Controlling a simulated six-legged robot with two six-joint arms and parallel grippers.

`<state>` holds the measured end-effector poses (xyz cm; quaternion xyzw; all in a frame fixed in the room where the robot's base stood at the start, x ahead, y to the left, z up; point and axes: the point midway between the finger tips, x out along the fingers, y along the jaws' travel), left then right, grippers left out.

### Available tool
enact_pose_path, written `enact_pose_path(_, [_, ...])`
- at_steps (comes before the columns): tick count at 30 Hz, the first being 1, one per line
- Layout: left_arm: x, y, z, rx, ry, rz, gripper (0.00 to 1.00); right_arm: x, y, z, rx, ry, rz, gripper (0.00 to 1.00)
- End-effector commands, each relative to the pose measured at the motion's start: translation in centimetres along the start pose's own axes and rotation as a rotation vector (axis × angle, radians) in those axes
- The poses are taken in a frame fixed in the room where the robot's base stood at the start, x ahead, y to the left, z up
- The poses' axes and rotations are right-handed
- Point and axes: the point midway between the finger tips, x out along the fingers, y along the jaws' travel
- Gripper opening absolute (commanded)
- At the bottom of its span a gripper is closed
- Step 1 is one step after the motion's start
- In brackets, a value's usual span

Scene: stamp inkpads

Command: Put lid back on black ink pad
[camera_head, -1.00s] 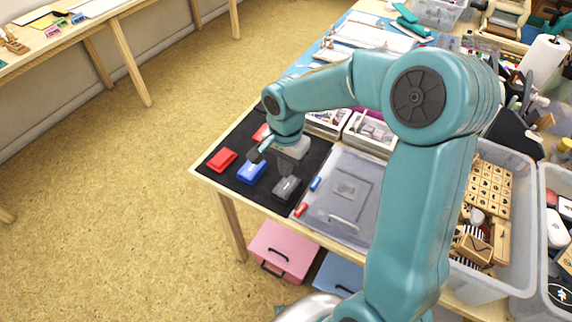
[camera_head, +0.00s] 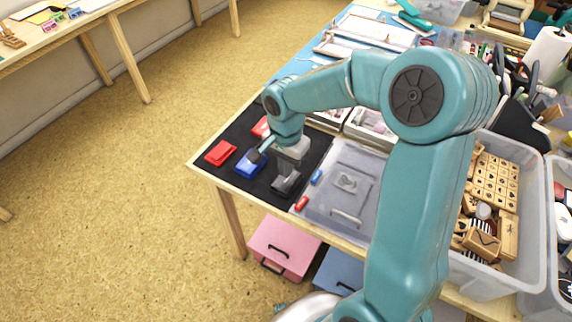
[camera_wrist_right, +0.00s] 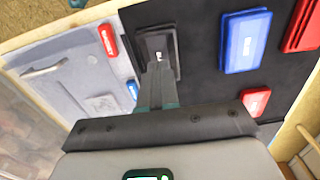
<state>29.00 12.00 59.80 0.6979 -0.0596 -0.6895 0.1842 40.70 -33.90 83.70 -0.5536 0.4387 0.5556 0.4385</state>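The black ink pad (camera_head: 286,184) lies on the black mat's right part. In the wrist view the black pad (camera_wrist_right: 157,36) shows beyond my fingers, with pale lettering on top. My right gripper (camera_head: 289,168) points down right over it. In the wrist view my right gripper (camera_wrist_right: 158,70) has its fingers close together, with the tips at the middle of the pad's top. They appear to touch it. The fingers hide part of the pad, and I cannot tell how its lid sits. My left gripper is not in view.
A blue pad (camera_head: 249,164) and a red pad (camera_head: 220,153) lie left on the black mat (camera_head: 232,183). Another red pad (camera_head: 261,127) lies behind, partly hidden by my arm.

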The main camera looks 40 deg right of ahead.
Motion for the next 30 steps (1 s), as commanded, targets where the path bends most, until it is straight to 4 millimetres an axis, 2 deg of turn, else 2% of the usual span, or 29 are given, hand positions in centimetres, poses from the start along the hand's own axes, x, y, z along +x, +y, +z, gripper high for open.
enact_pose_path(25, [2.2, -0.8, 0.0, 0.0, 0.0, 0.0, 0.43, 2.7, 0.0, 0.0, 0.0, 0.0, 0.001, 0.0])
enact_pose_path(30, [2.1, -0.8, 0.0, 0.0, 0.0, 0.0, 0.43, 2.5, 0.0, 0.0, 0.0, 0.0, 0.001, 0.0])
